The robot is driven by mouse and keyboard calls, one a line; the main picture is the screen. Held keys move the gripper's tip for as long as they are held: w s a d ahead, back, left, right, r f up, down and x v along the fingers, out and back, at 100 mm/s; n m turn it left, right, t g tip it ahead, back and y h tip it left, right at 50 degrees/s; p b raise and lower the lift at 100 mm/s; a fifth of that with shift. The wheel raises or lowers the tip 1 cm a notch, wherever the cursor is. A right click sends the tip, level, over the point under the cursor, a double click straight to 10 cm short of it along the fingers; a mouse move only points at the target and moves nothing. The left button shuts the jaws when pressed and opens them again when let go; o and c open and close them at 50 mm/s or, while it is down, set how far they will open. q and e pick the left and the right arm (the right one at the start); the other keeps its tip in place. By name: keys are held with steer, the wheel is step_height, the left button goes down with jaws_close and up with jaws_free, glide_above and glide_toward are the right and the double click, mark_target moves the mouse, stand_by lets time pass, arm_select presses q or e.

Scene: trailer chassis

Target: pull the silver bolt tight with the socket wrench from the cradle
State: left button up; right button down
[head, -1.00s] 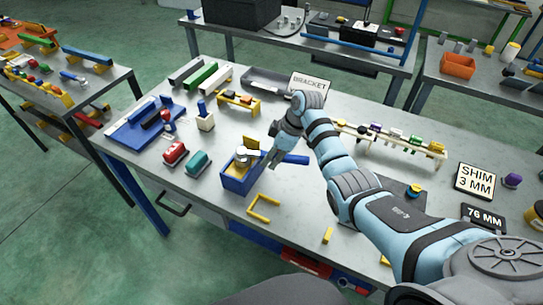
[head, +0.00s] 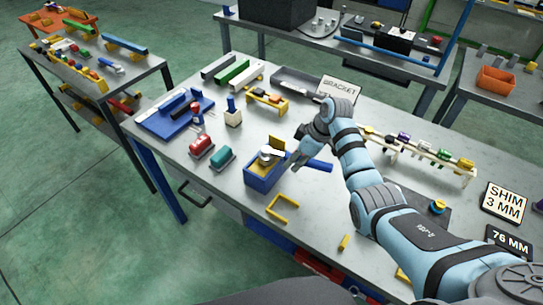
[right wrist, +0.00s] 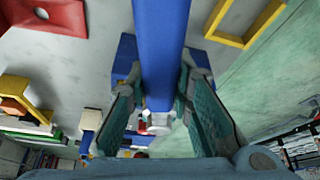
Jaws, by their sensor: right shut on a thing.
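My right gripper (head: 292,163) is shut on the blue handle of the socket wrench (head: 319,165). In the right wrist view the blue handle (right wrist: 160,45) runs between the two fingers (right wrist: 158,110), with a silver end (right wrist: 158,123) beyond them. The wrench's silver head (head: 268,153) appears to be over the blue box-like block (head: 262,181), which has a yellow upright plate (head: 277,142). The silver bolt cannot be told apart there; the wrench and block seem to hide it. I cannot make out the cradle for certain. My left gripper is not in view.
A red part (head: 201,146) and a teal part (head: 221,156) stand left of the block. A rack of coloured parts (head: 425,153) stands to the right, behind my arm.

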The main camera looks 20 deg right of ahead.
steer(key=shift+s+a+r, duration=0.1)
steer(key=shift+a+r, duration=0.05)
steer(key=shift+s+a+m, duration=0.15)
steer(key=shift+s+m, duration=0.1)
steer(key=shift+m, duration=0.25)
steer(key=shift+s+a+m+t+h, duration=0.4)
steer(key=shift+s+a+m, duration=0.2)
steer(key=shift+m, duration=0.4)
steer(key=shift+w+d+n, duration=0.2)
steer(key=shift+n, duration=0.1)
steer(key=shift+r, duration=2.95)
